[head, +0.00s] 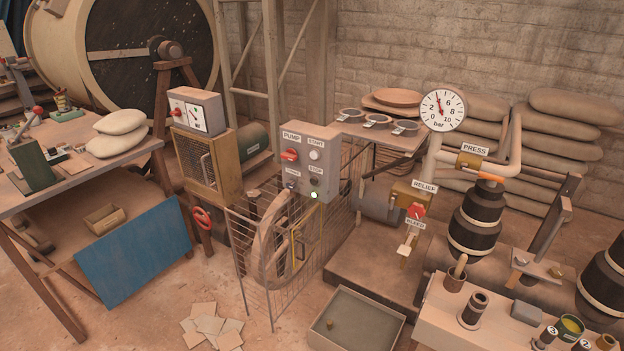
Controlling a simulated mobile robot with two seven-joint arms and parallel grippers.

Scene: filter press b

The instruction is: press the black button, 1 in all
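A dark, black-looking button (315,181) sits below the STOP label (316,169) at the lower right of the face. Neither of my grippers shows in the head view.
A wire guard (250,265) around a wheel stands below the box. A pressure gauge (443,110) and a red-handled RELIEF valve (416,211) are to the right. A workbench (75,185) is at left, a grey tray (357,320) on the floor. The air before the box looks clear.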

